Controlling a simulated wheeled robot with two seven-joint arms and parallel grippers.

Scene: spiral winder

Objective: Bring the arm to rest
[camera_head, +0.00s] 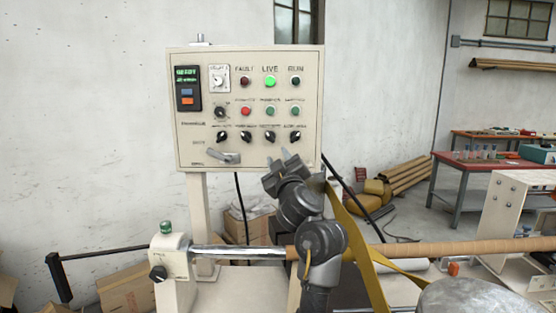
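My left arm (318,240) rises from the bottom middle, in front of the machine. My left gripper (280,163) points up at the lower edge of the control panel (215,130). Its two fingers stand apart with nothing seen between them; I cannot tell whether it touches the panel. The panel has a lit green LIVE lamp (270,82), a dark red FAULT lamp (245,82), a dark RUN lamp (295,82), a small green-lit display (186,75), several knobs and a grey lever handle (223,157). My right gripper is not in view.
A shiny bar (235,252) and a brown tube (460,247) run across behind and beside my arm. A yellow strap (358,235) slopes down just right of it. A post with a green button (166,227) stands left. A red-edged workbench (465,165) is at right.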

